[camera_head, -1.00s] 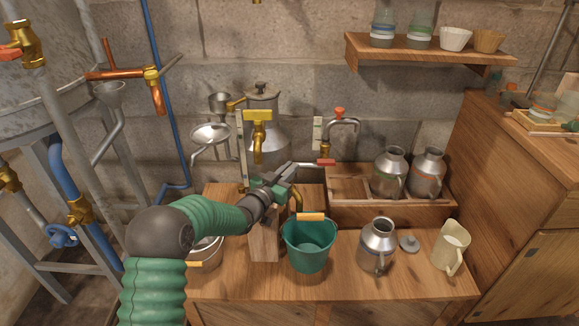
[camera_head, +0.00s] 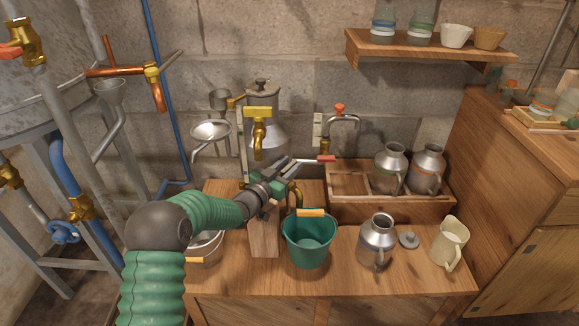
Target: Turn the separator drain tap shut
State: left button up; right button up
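A tap lever with a red tip (camera_head: 326,159) points right behind my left gripper. A brass spout (camera_head: 298,196) curves down below it, above the green bucket (camera_head: 309,243). I take these to be the drain tap; its body is hidden behind the gripper. My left gripper (camera_head: 291,167) is at the lever's left part, its fingertips pointing up and right, over the wooden block (camera_head: 264,238). I cannot tell whether the fingers touch the lever or how far apart they are. A steel can (camera_head: 268,138) stands behind. My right gripper is not in view.
A large brass tap (camera_head: 258,130) stands just above and left of the gripper. A wooden crate (camera_head: 390,209) with metal jugs is to the right. An open metal jug (camera_head: 376,243) and a cream pitcher (camera_head: 449,244) stand on the bench. Pipework fills the left.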

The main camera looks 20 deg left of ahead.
pick_arm(q)
jog(key=shift+s, duration=0.25)
jog(key=p+v, duration=0.6)
jog(key=v, duration=1)
jog(key=shift+s+a, duration=0.1)
jog(key=shift+s, duration=0.05)
